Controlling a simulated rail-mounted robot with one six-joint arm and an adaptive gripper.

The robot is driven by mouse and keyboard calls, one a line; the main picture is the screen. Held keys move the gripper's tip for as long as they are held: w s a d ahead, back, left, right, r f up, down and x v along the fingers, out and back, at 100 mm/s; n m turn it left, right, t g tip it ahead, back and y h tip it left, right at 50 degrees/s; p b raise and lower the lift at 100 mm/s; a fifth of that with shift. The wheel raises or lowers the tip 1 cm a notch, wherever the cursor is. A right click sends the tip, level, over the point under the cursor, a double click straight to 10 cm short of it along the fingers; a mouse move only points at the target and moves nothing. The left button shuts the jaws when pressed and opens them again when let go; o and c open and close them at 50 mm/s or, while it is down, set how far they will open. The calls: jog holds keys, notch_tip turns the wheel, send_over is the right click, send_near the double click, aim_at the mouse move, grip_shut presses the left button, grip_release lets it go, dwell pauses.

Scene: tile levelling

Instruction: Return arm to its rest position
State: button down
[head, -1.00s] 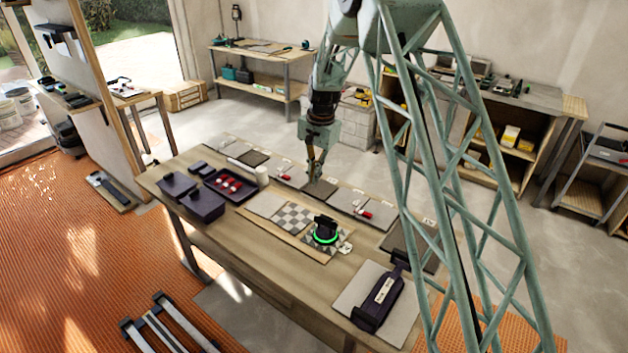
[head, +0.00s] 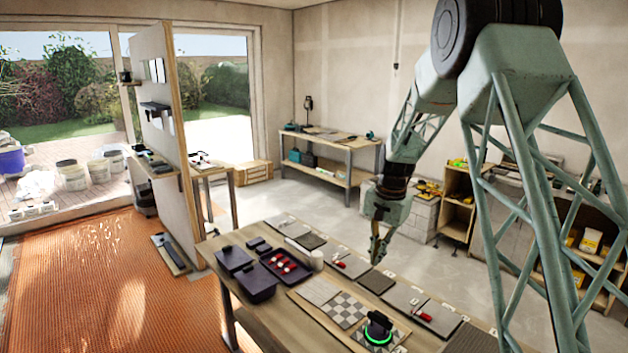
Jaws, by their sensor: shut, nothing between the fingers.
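My arm comes down from the upper right of the head view, its lattice links pale green. My gripper (head: 377,257) points down over the far side of the long wooden workbench (head: 228,318), near a row of grey tiles. It is shut and holds nothing. Its tips look just above or beside a dark tile (head: 376,282); I cannot tell the exact gap.
A black device with a green glowing ring (head: 378,330) stands on a checkered tile board (head: 344,309). Red-handled tools lie on the tiles.

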jog(key=s+r+n+t+b, duration=0.1)
jog(key=s+r+n+b, duration=0.1)
jog(key=s+r, duration=1)
jog(key=s+r+n+b, duration=0.2)
jog(key=s+r, duration=0.6)
jog(key=s, duration=0.7)
jog(key=s+f+n+t+b, duration=0.1)
jog(key=s+f+n+b, duration=0.1)
jog(key=s, duration=3.1)
jog(key=shift+d+n+t+h+b, duration=0.45)
jog(key=shift+n+b, duration=0.45)
jog(key=shift+b, duration=0.2)
jog(key=shift+w, duration=0.1)
